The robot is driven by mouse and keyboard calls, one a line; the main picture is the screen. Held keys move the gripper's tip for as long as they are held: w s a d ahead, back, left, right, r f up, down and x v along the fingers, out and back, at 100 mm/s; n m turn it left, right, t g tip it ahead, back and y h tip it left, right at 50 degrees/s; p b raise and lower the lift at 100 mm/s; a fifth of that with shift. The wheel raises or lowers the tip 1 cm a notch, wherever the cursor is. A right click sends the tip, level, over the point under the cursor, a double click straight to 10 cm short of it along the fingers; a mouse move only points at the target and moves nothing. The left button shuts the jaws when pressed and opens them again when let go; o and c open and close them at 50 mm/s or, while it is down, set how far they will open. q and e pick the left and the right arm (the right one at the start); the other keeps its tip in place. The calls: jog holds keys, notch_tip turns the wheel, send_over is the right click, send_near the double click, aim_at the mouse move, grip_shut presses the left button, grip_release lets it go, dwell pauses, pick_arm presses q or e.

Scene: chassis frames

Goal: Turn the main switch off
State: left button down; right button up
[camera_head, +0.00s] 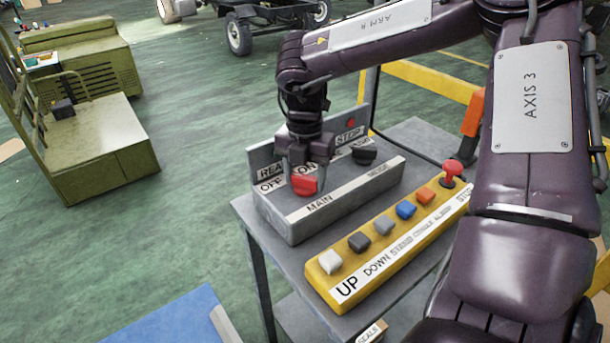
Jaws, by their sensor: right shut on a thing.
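The main switch is a red knob (304,186) on a grey control box (330,209), above a label reading MAIN. Labels reading OFF, ON and READY stand behind it on the box's back plate. My right gripper (306,172) points down from above and is shut on the red knob. The fingers partly hide the knob and the labels, so its exact angle is hard to tell. My left gripper is not in view.
A black knob (364,154) sits to the right on the same box. A yellow panel (395,243) with several buttons and a red mushroom button (453,169) lies in front. Both rest on a grey table (424,131). A green cart (103,150) stands at left.

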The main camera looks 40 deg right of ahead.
aim_at(305, 176)
jog(key=shift+w+r+n, duration=0.15)
jog(key=shift+n, duration=1.05)
jog(key=o, duration=1)
jog(key=shift+r+b, duration=0.35)
jog(key=shift+r, duration=3.5)
